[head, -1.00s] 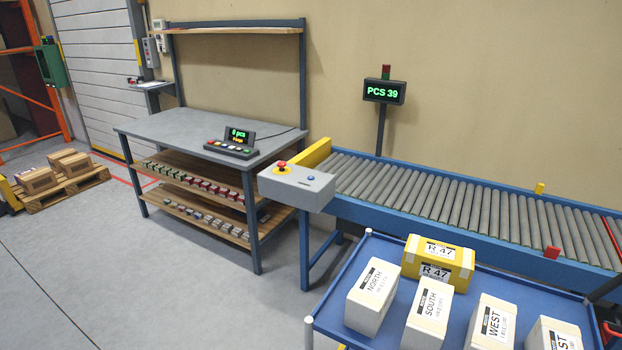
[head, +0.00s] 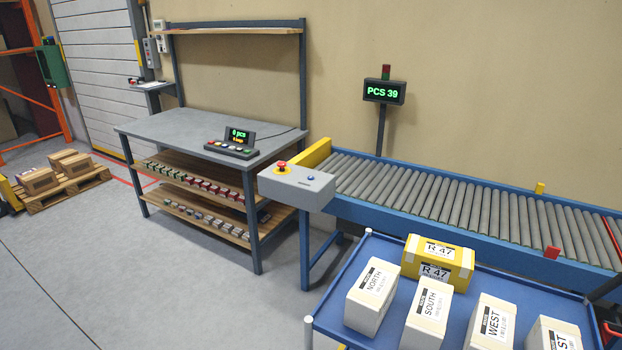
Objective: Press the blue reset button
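A blue button (head: 311,178) sits on top of the grey control box (head: 300,190) at the near left end of the roller conveyor. A red mushroom button (head: 282,166) on a yellow base is on the same box, to its left. Another panel (head: 231,149) with several coloured buttons and a small green-lit display stands on the grey workbench. Neither of my grippers is in the head view.
A blue cart (head: 325,318) with white labelled boxes and a yellow box stands in front of the roller conveyor (head: 440,192). A sign (head: 384,92) reads PCS 39. The grey workbench (head: 165,128) is at left. The floor before it is clear.

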